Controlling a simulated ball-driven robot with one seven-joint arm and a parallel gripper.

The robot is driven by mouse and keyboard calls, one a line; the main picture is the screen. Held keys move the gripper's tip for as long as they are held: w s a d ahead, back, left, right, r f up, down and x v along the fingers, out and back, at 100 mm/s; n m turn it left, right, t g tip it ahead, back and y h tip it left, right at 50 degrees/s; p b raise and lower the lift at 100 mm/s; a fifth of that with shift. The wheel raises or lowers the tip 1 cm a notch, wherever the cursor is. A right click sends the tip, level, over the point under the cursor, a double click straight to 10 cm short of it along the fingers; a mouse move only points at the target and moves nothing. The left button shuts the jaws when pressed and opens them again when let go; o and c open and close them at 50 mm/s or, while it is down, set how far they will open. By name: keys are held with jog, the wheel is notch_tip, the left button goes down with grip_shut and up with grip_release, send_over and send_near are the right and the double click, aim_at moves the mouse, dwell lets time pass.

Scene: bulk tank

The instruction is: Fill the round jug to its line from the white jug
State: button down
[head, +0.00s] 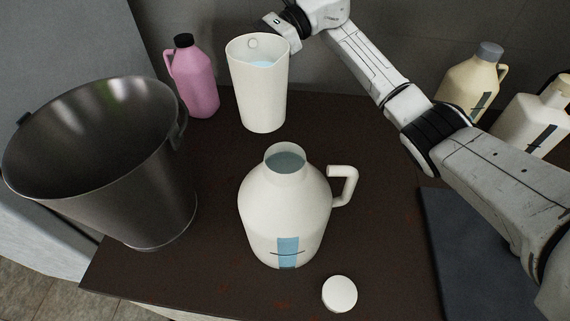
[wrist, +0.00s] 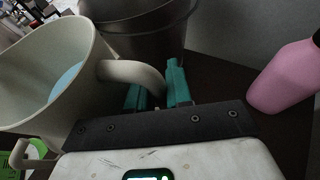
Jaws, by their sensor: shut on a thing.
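The white jug (head: 258,95) is a tall open pitcher, upright behind the round jug, with pale blue liquid inside. I cannot tell whether its base touches the table. My gripper (head: 284,24) is at its far rim; in the wrist view its teal fingers (wrist: 157,88) are shut on the jug's handle (wrist: 128,73). The round jug (head: 285,205) stands upright and uncapped at the table's middle, handle to the right. Its front window (head: 288,248) looks pale blue from top to bottom, with a dark line across about mid-height.
A large metal bucket (head: 150,190) stands at left and a pink bottle (head: 197,85) behind it. A white cap (head: 339,294) lies in front of the round jug. Cream (head: 468,85) and white (head: 530,122) jugs stand at right, beyond a dark mat (head: 470,265).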

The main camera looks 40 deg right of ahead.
aim_at(242, 46)
jog(key=shift+f+b, duration=2.65)
jog(key=shift+f, duration=0.25)
jog(key=shift+s+a+r+n+t+h+p, duration=0.25)
jog(key=shift+s+r+n+t+p, duration=0.35)
jog(key=shift+r, duration=0.75)
jog(key=shift+s+a+r+n+t+h+p, duration=0.3)
jog(key=shift+s+r+n+p, duration=0.55)
jog(key=shift+r, duration=0.55)
jog(key=shift+s+a+r+n+t+h+p, duration=0.25)
jog(key=shift+s+r+n+t+p, duration=0.3)
jog(key=shift+r+p, duration=0.6)
jog(key=shift+s+a+r+n+t+p, duration=0.2)
jog(key=shift+s+r, duration=0.15)
jog(key=shift+r, duration=0.2)
jog(key=shift+s+a+r+n+t+p, duration=0.1)
jog(key=shift+s+r+n+t+p, duration=0.15)
jog(key=shift+r, duration=0.3)
jog(key=shift+s+r+n+p, duration=0.25)
jog(key=shift+s+r+p, duration=0.1)
jog(key=shift+r, duration=0.15)
jog(key=shift+s+a+r+n+t+p, duration=0.15)
jog(key=shift+s+r+n+t+p, duration=0.15)
jog(key=shift+r+t+p, duration=0.25)
jog(key=shift+s+a+r+n+h+p, duration=0.15)
jog(key=shift+s+r+n+p, duration=0.15)
jog(key=shift+r, duration=0.25)
jog(key=shift+s+a+r+n+h+p, duration=0.1)
jog(key=shift+s+r+n+h+p, duration=0.15)
jog(key=shift+r, duration=0.25)
